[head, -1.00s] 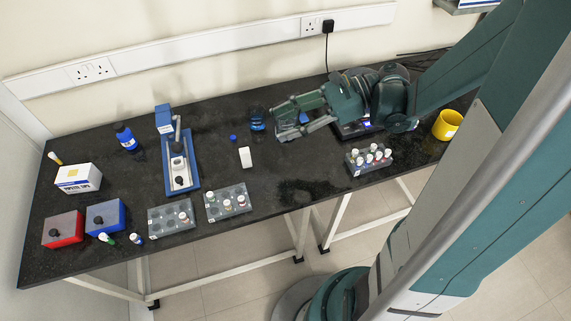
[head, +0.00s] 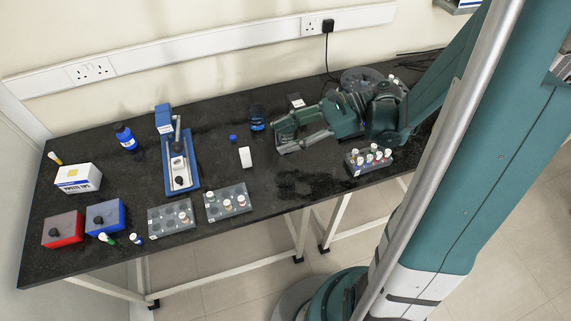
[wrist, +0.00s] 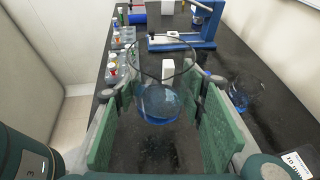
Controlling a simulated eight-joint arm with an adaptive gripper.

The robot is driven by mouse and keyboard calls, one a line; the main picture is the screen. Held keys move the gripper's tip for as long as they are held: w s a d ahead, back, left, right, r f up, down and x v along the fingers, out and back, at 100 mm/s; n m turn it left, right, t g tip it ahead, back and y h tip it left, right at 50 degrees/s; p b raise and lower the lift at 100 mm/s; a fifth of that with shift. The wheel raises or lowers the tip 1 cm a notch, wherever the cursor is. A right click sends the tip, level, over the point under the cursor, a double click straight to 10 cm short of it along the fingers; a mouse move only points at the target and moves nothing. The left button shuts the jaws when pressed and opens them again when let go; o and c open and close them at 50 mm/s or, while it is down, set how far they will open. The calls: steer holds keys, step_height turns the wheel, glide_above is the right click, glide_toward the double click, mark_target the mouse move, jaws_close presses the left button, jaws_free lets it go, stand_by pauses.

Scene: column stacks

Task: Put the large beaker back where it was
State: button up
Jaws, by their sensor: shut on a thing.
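The large beaker, clear glass with blue liquid (wrist: 158,103), stands upright between the two green finger pads in the wrist view. My gripper (wrist: 157,125) is shut on it. In the head view my gripper (head: 282,137) is low over the right-middle of the black bench, and the held beaker is hard to make out there. I cannot tell whether its base touches the bench. A second glass vessel with blue liquid (head: 257,122) stands just behind and left of my fingertips; it also shows at the right in the wrist view (wrist: 245,95).
A white block (head: 245,157) and a blue cap (head: 233,138) lie left of my gripper. A blue-based stand (head: 180,165) is further left. Vial racks stand at the front (head: 228,202) and right (head: 367,161). A labelled item (head: 297,101) lies behind my gripper. Bench front-centre is clear.

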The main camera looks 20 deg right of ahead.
steer(key=shift+f, duration=0.15)
steer(key=shift+f+b, duration=1.05)
steer(key=shift+f, duration=1.75)
steer(key=shift+f, duration=0.1)
steer(key=shift+f+b, duration=0.75)
steer(key=shift+f, duration=1.05)
steer(key=o, duration=1)
steer(key=shift+f, duration=0.1)
steer(key=shift+d, duration=0.15)
steer(key=shift+p+v, duration=1.3)
steer(key=shift+v, duration=2.45)
